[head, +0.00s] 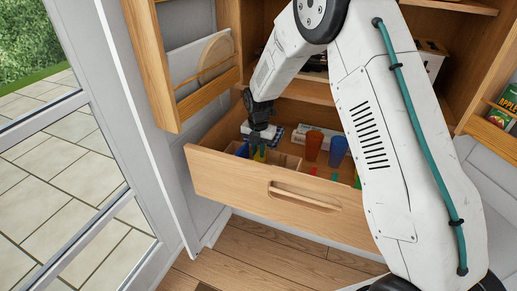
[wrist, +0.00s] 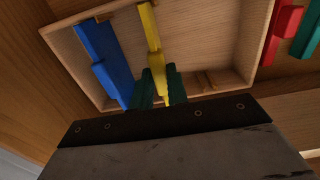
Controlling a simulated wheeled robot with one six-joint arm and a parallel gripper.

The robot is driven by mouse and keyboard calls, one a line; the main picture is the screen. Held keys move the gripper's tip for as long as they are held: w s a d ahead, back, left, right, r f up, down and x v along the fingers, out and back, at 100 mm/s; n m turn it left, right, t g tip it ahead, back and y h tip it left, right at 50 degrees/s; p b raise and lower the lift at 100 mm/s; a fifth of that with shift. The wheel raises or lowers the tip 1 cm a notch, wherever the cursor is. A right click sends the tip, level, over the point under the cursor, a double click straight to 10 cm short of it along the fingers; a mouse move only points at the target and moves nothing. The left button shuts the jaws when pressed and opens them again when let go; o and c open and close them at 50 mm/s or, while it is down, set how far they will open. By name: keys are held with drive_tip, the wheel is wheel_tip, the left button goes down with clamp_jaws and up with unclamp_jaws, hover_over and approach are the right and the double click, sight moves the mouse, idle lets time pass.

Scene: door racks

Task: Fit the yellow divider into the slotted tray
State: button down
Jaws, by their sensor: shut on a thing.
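The yellow divider (wrist: 152,35) is held between the two green fingertips of my gripper (wrist: 160,88). In the wrist view it runs across the slotted tray (wrist: 238,50), roughly in line with the blue divider (wrist: 98,55) to its left. In the head view a bit of the yellow divider (head: 260,155) shows below my gripper (head: 259,143), over the tray (head: 287,161) at the drawer's left. I cannot tell whether its lower edge sits in slots. Small slot ribs (wrist: 208,80) show bare to its right.
The tray is in an open wooden drawer (head: 235,186). Red (wrist: 285,25) and green (wrist: 308,35) pieces lie outside the tray to the right. An orange cup (head: 313,145) and a blue cup (head: 338,150) stand in the drawer. A cabinet door (head: 155,65) hangs open at left.

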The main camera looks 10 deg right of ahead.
drive_tip(key=shift+f, duration=0.55)
drive_tip(key=c, duration=1.3)
unclamp_jaws()
drive_tip(key=shift+r, duration=0.1)
wheel_tip(320, 180, up, 8)
drive_tip(key=shift+f, duration=0.2)
